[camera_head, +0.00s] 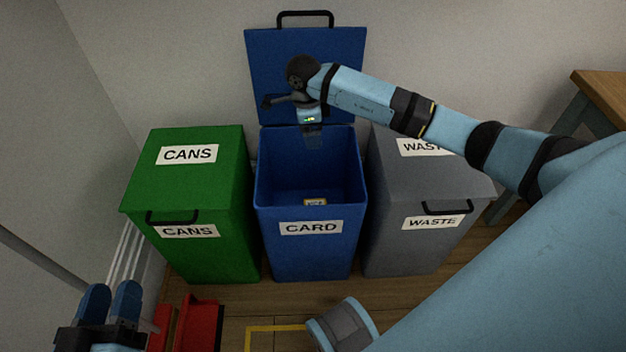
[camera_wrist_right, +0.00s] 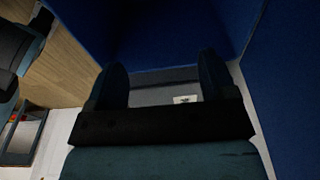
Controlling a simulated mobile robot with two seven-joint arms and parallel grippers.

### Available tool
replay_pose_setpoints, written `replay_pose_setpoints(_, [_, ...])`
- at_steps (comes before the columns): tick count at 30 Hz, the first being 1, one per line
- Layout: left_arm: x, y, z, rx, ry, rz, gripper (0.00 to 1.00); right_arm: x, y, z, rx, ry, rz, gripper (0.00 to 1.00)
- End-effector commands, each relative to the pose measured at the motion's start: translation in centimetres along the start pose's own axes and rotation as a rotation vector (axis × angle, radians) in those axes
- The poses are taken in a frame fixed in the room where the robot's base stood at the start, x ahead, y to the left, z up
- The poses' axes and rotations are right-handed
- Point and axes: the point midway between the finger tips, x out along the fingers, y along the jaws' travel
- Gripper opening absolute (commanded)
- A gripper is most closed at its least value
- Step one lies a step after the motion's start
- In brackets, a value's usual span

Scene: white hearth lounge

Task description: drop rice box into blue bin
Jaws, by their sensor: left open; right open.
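The blue bin (camera_head: 262,190), labelled CARD, stands in the middle of the head view with its lid (camera_head: 262,70) raised against the wall. A small pale and yellowish item (camera_head: 315,202) lies low inside it, partly hidden by the front wall; it looks like the rice box, but is too small to be sure. My right gripper (camera_head: 312,140) points down over the bin's opening, open and empty. In the right wrist view its fingers (camera_wrist_right: 163,75) are apart, with a small pale patch (camera_wrist_right: 185,99) below. My left gripper (camera_head: 110,296) is open and empty at the lower left.
A closed green CANS bin (camera_head: 190,205) stands left of the blue bin, and a closed grey WASTE bin (camera_head: 410,250) stands right. A red object (camera_head: 198,322) is on the floor near my left gripper. A wooden table (camera_head: 605,92) is at the right edge.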

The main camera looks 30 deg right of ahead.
Motion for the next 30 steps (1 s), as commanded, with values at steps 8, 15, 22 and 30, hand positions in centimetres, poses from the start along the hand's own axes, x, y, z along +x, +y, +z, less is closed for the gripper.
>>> replay_pose_setpoints(8, [-0.1, 0.4, -2.4, 0.004, 0.074, -0.006, 0.43, -4.7, 0.0, 0.0, 0.0, -0.001, -0.001, 0.77])
replay_pose_setpoints(15, [-0.2, 0.4, -2.7, 0.006, 0.089, -0.007, 0.43, -5.4, 0.1, 0.0, -0.001, 0.001, 0.001, 0.77])
replay_pose_setpoints(22, [-0.2, 0.4, -2.6, 0.006, 0.088, -0.006, 0.43, -5.4, 0.0, 0.0, -0.001, 0.0, 0.001, 0.77])
replay_pose_setpoints(30, [-0.1, 0.4, -2.7, 0.008, 0.091, -0.007, 0.43, -4.5, 2.1, 1.8, -0.026, -0.073, 0.05, 0.77])
